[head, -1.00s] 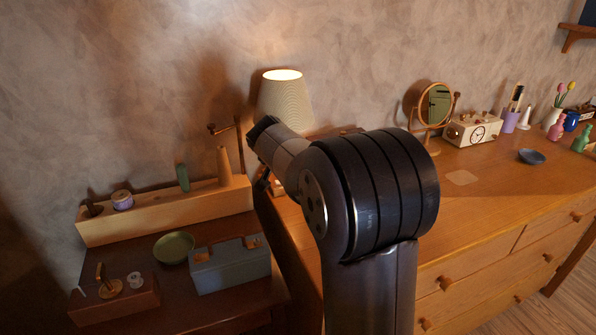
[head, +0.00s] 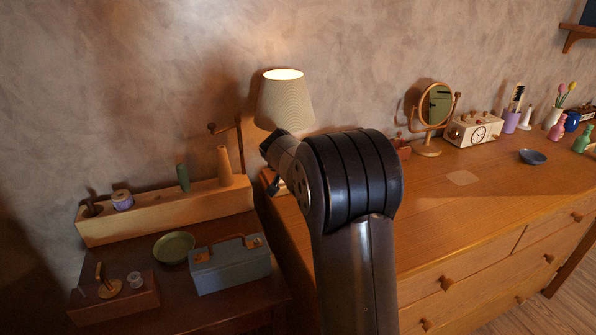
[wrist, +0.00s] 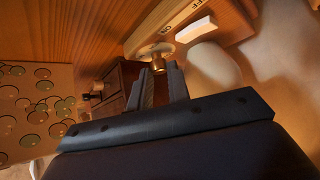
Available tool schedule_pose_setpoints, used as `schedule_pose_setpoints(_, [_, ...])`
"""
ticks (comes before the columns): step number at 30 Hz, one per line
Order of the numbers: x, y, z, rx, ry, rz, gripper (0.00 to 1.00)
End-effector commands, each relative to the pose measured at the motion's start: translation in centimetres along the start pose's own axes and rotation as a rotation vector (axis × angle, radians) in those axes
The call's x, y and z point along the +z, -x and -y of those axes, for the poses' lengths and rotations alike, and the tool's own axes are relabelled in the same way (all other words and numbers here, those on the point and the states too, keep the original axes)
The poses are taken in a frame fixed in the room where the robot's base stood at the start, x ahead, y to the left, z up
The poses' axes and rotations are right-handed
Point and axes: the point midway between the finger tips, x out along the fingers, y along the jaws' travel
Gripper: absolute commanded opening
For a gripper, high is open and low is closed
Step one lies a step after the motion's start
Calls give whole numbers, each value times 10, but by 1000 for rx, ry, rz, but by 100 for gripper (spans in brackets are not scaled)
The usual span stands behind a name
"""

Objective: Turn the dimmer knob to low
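The table lamp (head: 284,102) with a pale ribbed shade is lit and stands at the dresser's back left corner. In the wrist view a pale wooden base (wrist: 172,18) carries ON/OFF lettering and a white switch (wrist: 195,28). A small brass knob (wrist: 155,56), which looks like the dimmer knob, sits beside it. My gripper (wrist: 161,72) is open, its two fingers apart, with the knob just beyond the tips. I cannot tell whether they touch it. The knob's setting is not readable. In the head view my arm hides most of the lamp's base.
Left and lower are a wooden rack (head: 155,215), a green bowl (head: 174,247) and a blue-grey toolbox (head: 230,270). The dresser's middle is mostly clear.

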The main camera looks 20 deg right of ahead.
Motion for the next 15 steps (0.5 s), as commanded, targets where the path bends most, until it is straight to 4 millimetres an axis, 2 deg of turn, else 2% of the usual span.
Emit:
schedule_pose_setpoints(4, [0, 0, 0, 0, 0, 0, 0])
schedule_pose_setpoints(15, [-2, 2, -1, -24, 25, 0, 0])
